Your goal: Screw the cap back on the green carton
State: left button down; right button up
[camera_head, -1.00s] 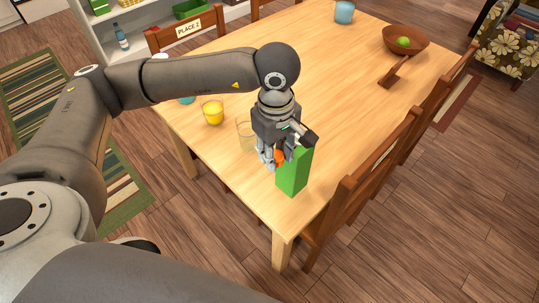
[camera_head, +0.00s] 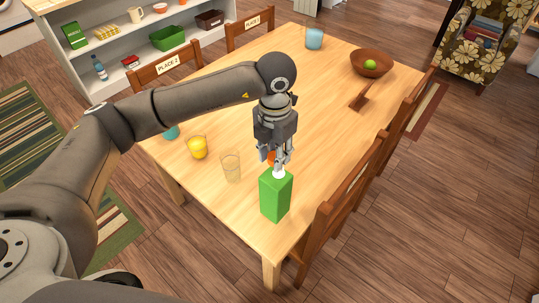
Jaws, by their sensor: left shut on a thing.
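The green carton (camera_head: 275,197) stands upright near the table's front corner. A white spout (camera_head: 279,174) shows on its top. My left gripper (camera_head: 273,161) points down just behind and above the carton's top. It is shut on a small orange cap (camera_head: 271,157), partly hidden by the fingers. I cannot tell whether the cap touches the spout. My right gripper is out of view.
An empty glass (camera_head: 231,168) and a glass of yellow drink (camera_head: 198,148) stand left of the carton on the wooden table (camera_head: 310,100). A wooden chair (camera_head: 345,200) is close on the right. A bowl (camera_head: 372,62) and a blue cup (camera_head: 314,39) are farther back.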

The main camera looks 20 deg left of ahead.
pick_arm(q)
jog(key=n, duration=0.1)
jog(key=w+r+n+p, duration=0.1)
jog(key=n, duration=0.2)
jog(key=shift+w+d+r+n+p, duration=0.15)
jog(key=shift+d+r+n+p, duration=0.15)
jog(key=shift+r+n+p, duration=0.1)
jog(key=shift+w+r+n, duration=0.15)
jog(key=shift+n, duration=0.65)
jog(key=shift+w+n, duration=0.1)
jog(key=shift+n, duration=0.2)
jog(key=shift+f+b, duration=1.35)
jog(key=shift+f, duration=1.35)
jog(key=shift+f+b, duration=0.3)
jog(key=shift+f, duration=0.05)
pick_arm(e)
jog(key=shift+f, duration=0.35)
pick_arm(q)
jog(key=shift+f+b, duration=0.15)
jog(key=shift+b, duration=0.3)
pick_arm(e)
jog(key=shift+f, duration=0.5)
pick_arm(q)
jog(key=shift+f+b, duration=0.9)
jog(key=shift+f, duration=0.2)
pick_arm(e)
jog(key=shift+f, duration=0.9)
